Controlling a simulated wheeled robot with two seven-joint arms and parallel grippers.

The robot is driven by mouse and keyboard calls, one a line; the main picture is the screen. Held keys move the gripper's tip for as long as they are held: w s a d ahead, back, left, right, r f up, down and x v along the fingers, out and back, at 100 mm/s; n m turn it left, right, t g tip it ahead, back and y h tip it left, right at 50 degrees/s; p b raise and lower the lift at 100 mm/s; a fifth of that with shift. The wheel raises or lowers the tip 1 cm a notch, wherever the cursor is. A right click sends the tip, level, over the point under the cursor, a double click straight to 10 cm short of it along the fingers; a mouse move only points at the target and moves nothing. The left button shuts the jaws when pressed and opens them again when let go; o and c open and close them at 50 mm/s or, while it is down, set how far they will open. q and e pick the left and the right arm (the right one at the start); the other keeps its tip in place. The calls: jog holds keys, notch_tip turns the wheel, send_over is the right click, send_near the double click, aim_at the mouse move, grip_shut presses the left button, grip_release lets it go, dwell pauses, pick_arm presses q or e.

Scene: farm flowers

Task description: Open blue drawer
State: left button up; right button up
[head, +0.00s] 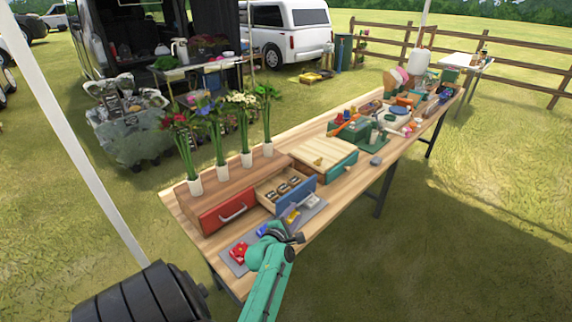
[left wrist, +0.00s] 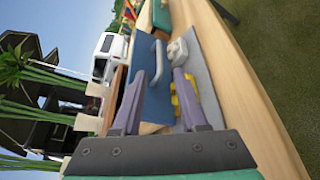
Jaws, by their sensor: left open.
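The blue drawer (head: 295,195) is pulled part way out of the wooden drawer box (head: 275,166), and dark items lie in its tray. My left gripper (head: 291,214) is in front of it, low over the grey mat, and partly hidden by my wrist. In the left wrist view the gripper (left wrist: 159,72) is open, with its two fingers apart. The blue drawer front (left wrist: 140,82) and its pale handle (left wrist: 157,62) show between and beyond the fingers. I cannot tell whether a finger touches the handle. My right gripper is out of view.
The red drawer (head: 228,210) is beside the blue one. On the mat (head: 312,214) lie a red item (head: 239,252), a yellow item and a white item (left wrist: 177,51). Several flower vases stand behind the box. A wooden-topped case (head: 318,152) stands to the right.

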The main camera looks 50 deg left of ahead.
pick_arm(q)
jog(key=p+v, duration=0.2)
jog(key=v, duration=0.6)
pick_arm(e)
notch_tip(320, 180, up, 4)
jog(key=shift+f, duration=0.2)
pick_arm(q)
jog(key=shift+w, duration=0.1)
